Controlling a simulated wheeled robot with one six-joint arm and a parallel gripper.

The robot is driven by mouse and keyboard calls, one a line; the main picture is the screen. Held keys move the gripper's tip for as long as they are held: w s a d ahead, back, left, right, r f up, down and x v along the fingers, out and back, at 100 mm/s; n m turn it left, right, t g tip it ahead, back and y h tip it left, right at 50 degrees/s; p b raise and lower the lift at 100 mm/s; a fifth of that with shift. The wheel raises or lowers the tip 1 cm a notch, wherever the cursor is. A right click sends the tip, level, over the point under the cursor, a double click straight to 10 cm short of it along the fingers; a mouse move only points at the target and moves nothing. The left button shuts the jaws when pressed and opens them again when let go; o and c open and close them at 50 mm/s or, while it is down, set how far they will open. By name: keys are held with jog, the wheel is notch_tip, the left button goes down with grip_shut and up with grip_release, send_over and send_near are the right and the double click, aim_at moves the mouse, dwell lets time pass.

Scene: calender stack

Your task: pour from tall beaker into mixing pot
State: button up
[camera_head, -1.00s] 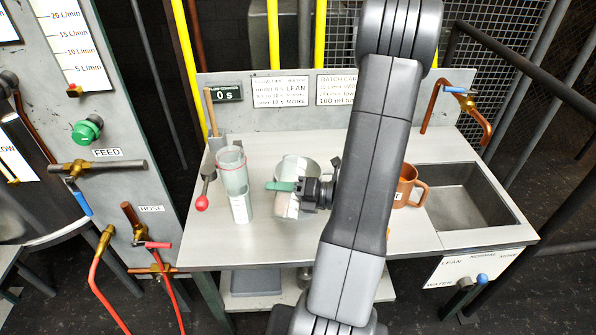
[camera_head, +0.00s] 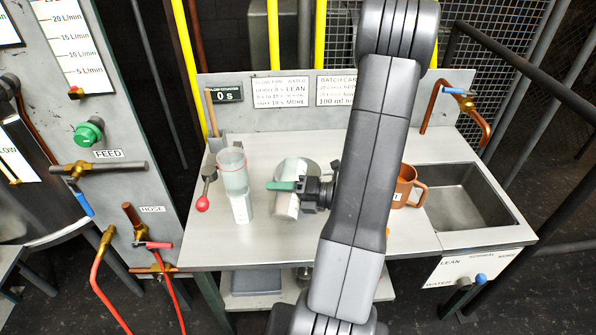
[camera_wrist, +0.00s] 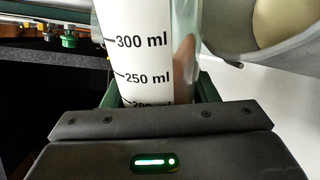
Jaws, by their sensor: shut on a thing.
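My gripper (camera_head: 285,187) is shut on the tall beaker, with green fingers at its sides. In the wrist view the beaker (camera_wrist: 138,60) is close, looks upright and has a white face with black ml marks. Its top is cut off, and my gripper body covers its lower part. In the head view a white strip of it seems to show below the fingers. The grey metal mixing pot (camera_wrist: 235,28) is to the right of the beaker in the wrist view, with something beige inside. In the head view the pot (camera_head: 310,170) is partly hidden behind my gripper.
A clear cylinder (camera_head: 233,178) with a reddish rim stands at the left of the bench (camera_head: 345,250). A red-knobbed lever (camera_head: 202,203) is left of it. A brown mug (camera_head: 405,187) and a sink (camera_head: 460,195) are to the right. A signboard stands at the back.

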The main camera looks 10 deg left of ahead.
aim_at(292, 177)
jog(key=shift+w+r+m+g+p, duration=0.3)
jog(key=shift+w+r+m+p, duration=0.4)
jog(key=shift+p, duration=0.5)
jog(key=shift+w+r+m+g+p, duration=0.15)
jog(key=shift+r+m+p, duration=0.5)
jog(key=shift+p, duration=1.4)
jog(key=shift+w+r+m+g+p, duration=0.1)
jog(key=shift+r+m+g+p, duration=0.35)
jog(key=shift+p, duration=1.55)
